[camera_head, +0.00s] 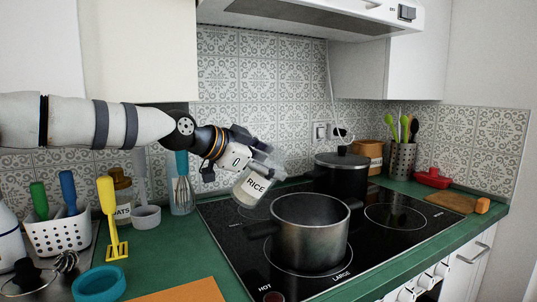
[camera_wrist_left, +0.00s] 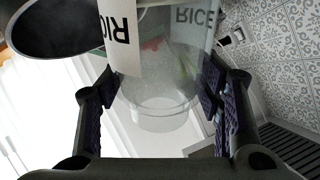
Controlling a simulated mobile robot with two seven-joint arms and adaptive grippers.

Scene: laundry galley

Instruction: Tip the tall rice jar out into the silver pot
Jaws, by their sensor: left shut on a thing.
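The clear rice jar (camera_head: 252,187), with a white RICE label, hangs tilted above the hob, up and to the left of the silver pot's mouth. My left gripper (camera_head: 262,158) is shut on it. The wrist view shows the clear jar (camera_wrist_left: 160,92) between both fingers, with its label beyond them. I cannot tell how much rice is inside. The silver pot (camera_head: 312,240) stands open on the front of the hob, its handle pointing left. In the wrist view the pot (camera_wrist_left: 55,25) shows at the upper left, and the part I see inside looks dark. My right gripper is out of view.
A lidded black pot (camera_head: 341,170) stands behind the silver pot. A utensil holder (camera_head: 402,160), red dish (camera_head: 433,179) and wooden board (camera_head: 452,202) are at the right. An oats jar (camera_head: 122,190), whisk cup (camera_head: 181,195) and white caddy (camera_head: 58,232) stand at the left. The hood (camera_head: 320,18) hangs above.

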